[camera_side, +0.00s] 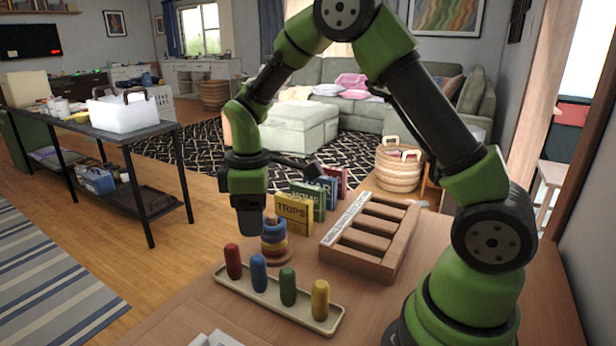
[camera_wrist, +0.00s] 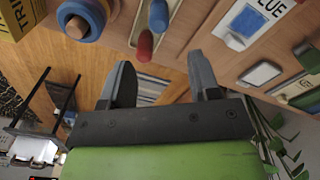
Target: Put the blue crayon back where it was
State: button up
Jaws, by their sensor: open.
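The blue crayon (camera_side: 258,273) stands upright in a cream tray (camera_side: 277,308), between the red crayon (camera_side: 233,261) and the green crayon (camera_side: 288,286). A yellow crayon (camera_side: 320,300) stands at the tray's right end. My gripper (camera_side: 250,225) is above and behind the tray's left end, beside the ring stacker, pointing down. In the wrist view my gripper (camera_wrist: 160,78) is open, with nothing between its fingers. The red crayon (camera_wrist: 145,46) and the blue crayon (camera_wrist: 158,15) show beyond the fingers; the blue one is cut by the top edge.
A ring stacker (camera_side: 275,242) stands behind the tray. Several upright books, one marked TRIPS (camera_side: 294,215), stand behind it. A wooden slotted box (camera_side: 370,264) sits to the right. A card marked BLUE (camera_wrist: 262,12) shows in the wrist view. The table is bare left of the tray.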

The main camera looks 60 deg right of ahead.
jog(key=s+a+r+m+t, duration=0.25)
jog(key=s+r+m, duration=0.3)
jog(key=r, duration=0.55)
jog(key=s+r+m+t+y, duration=0.1)
jog(key=s+r+m+t, duration=0.1)
jog(key=s, duration=0.4)
jog(key=s+a+r+m+t+y, duration=0.1)
jog(key=s+r+m+t, duration=0.1)
jog(key=s, duration=0.5)
jog(key=shift+s+a+r+m, duration=0.15)
jog(key=shift+a+r+m, duration=0.2)
jog(key=shift+m, duration=0.4)
jog(key=shift+t, duration=0.25)
